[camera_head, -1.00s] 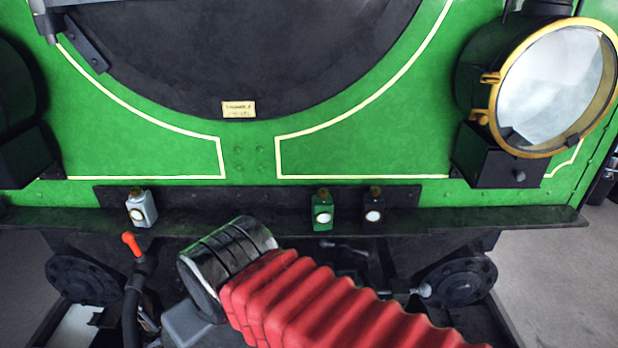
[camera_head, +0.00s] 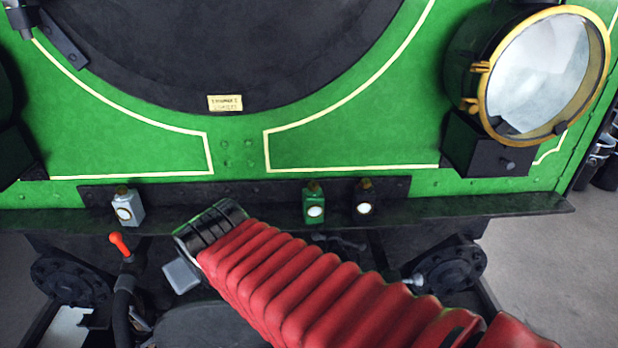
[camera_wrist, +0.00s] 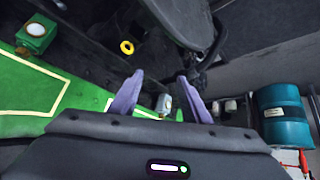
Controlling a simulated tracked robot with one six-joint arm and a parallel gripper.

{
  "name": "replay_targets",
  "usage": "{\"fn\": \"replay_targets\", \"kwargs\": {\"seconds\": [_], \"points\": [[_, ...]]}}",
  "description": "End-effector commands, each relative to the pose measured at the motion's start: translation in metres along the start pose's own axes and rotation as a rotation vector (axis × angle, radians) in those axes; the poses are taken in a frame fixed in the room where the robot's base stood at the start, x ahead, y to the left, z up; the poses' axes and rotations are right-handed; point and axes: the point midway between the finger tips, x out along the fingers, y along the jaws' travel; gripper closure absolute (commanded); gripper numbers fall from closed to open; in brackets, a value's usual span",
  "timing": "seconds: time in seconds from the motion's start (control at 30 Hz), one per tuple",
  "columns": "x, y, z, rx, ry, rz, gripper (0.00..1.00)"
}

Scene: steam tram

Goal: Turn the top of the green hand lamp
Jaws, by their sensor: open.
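The green hand lamp (camera_head: 314,207) stands upright on the dark ledge of the tram front, between a white-grey lamp (camera_head: 128,208) to its left and a black lamp (camera_head: 363,199) just to its right. It has a round white lens and a small brassy top. In the wrist view the green lamp (camera_wrist: 36,36) is at the upper left, outside the jaws and apart from them. My gripper (camera_wrist: 160,82) is open, its two purple fingers spread with nothing held. The white-grey lamp (camera_wrist: 164,104) shows beyond, between the fingers. In the head view my fingers are hidden.
A large brass-rimmed headlamp (camera_head: 545,75) juts out at the right. A red-topped lever (camera_head: 119,244) rises below the ledge at the left. In the wrist view a yellow ring (camera_wrist: 127,47) and a teal drum (camera_wrist: 284,118) show.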

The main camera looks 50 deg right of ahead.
Motion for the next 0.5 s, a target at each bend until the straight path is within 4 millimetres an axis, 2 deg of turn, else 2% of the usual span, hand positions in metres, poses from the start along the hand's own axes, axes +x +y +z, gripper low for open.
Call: {"fn": "replay_targets", "kwargs": {"seconds": [0.03,0.2,0.5], "points": [[0.013,0.019,-0.008,0.02,0.023,0.037,0.57],[0.046,0.076,-0.034,0.054,0.13,0.136,0.57],[0.088,0.175,-0.053,0.085,0.307,0.258,0.57]]}}
